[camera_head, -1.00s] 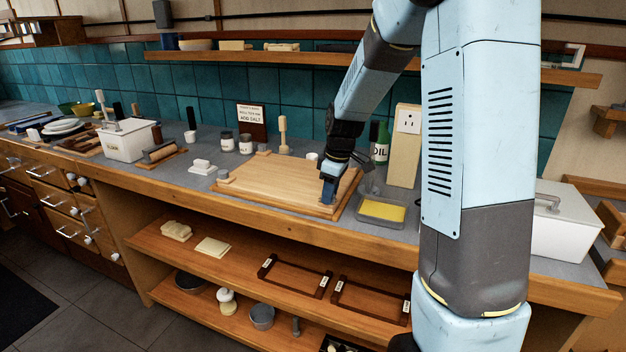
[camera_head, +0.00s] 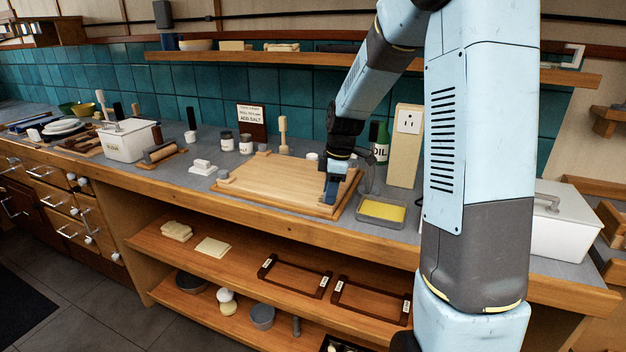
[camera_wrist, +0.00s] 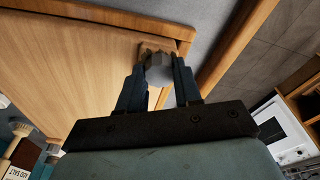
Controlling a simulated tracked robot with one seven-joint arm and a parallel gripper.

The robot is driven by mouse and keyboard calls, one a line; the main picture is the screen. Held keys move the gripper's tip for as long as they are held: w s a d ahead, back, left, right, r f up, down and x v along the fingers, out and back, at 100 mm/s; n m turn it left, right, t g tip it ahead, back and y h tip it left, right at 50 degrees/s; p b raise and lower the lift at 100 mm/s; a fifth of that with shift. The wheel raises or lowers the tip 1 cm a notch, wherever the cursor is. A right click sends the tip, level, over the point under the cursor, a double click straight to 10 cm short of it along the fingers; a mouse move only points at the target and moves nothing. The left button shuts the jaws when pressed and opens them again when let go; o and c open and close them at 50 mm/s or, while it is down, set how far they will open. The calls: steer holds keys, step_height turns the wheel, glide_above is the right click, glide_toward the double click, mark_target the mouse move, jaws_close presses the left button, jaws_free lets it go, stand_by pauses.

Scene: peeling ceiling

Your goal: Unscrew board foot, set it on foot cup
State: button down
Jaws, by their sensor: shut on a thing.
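The wooden board (camera_head: 280,181) lies flat on the grey counter, with small grey feet standing on its top at the corners, such as the front left foot (camera_head: 224,174) and the back left foot (camera_head: 262,148). My gripper (camera_head: 327,203) points down at the front right corner. In the wrist view my gripper (camera_wrist: 160,82) is shut on a grey faceted foot (camera_wrist: 158,68), one finger on each side. The foot is at the board's corner; I cannot tell whether it has come free. In the head view my fingers hide this foot. I cannot pick out the foot cup for sure.
A white block on a plate (camera_head: 202,167) lies to the left. A wooden tool (camera_head: 283,135) stands upright behind the board.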

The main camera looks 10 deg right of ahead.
steer(key=shift+f, duration=0.15)
steer(key=n, duration=0.4)
steer(key=shift+n+g, duration=0.4)
steer(key=shift+s, duration=0.1)
steer(key=n, duration=0.4)
steer(key=shift+f+n+g, duration=0.1)
steer(key=shift+n+g, duration=0.3)
steer(key=n+h, duration=0.1)
steer(key=n, duration=0.3)
steer(key=shift+n, duration=0.4)
steer(key=n, duration=0.4)
steer(key=shift+n+g+h, duration=0.3)
steer(key=shift+n, duration=0.1)
